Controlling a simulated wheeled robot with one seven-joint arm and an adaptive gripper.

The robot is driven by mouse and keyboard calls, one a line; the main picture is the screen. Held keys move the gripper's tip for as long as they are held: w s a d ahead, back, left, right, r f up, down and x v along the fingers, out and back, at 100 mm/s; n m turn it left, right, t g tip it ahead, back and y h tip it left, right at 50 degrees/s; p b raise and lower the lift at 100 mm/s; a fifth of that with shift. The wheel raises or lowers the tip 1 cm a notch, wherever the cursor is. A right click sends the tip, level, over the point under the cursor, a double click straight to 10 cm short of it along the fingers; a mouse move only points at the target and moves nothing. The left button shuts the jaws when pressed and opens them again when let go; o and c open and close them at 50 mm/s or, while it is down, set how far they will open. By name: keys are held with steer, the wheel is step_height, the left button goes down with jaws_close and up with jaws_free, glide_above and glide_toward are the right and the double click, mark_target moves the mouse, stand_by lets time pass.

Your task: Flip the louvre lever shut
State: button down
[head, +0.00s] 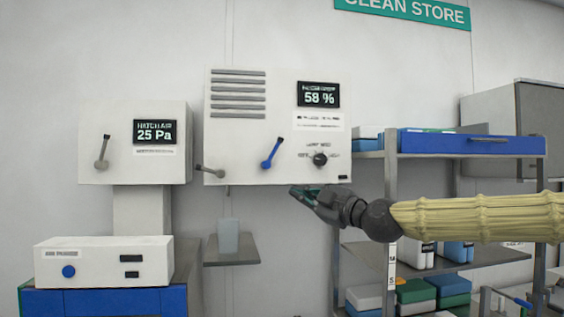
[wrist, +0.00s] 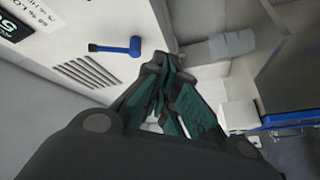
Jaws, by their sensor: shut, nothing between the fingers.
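A white cabinet (head: 275,90) on the wall has a louvre of grey slats (head: 238,93) at its upper left. Its blue lever (head: 272,153) tilts up and to the right, with the thick round end low. A grey lever (head: 210,171) lies nearly flat at the lower left; I cannot tell which lever works the louvre. My gripper (head: 294,193) is shut and empty, just under the cabinet's lower edge, right of and below the blue lever. In the wrist view my fingers (wrist: 157,65) are apart from the blue lever (wrist: 116,47), and the slats (wrist: 88,74) show below it.
The cabinet also carries a 58 % display (head: 318,95) and a black knob (head: 320,159). A second box (head: 125,115) with its own grey lever (head: 102,152) is at left. A small shelf (head: 231,255) holds a pale container. A loaded rack (head: 390,170) stands at right, behind my arm.

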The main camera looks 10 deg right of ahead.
mark_target(273, 152)
steer(key=s+d+r+n+t, duration=0.1)
steer(key=s+d+r, duration=0.1)
steer(key=r, duration=0.7)
steer(key=shift+s+d+n+y, duration=0.3)
steer(key=shift+s+d+y, duration=0.1)
steer(key=shift+d, duration=0.3)
steer(key=shift+w, duration=0.1)
steer(key=shift+p+x, duration=2.9)
steer(key=shift+x, duration=4.05)
steer(key=shift+r, duration=0.1)
steer(key=shift+a, duration=0.1)
steer(key=shift+r+n, duration=0.15)
steer(key=shift+n, duration=0.25)
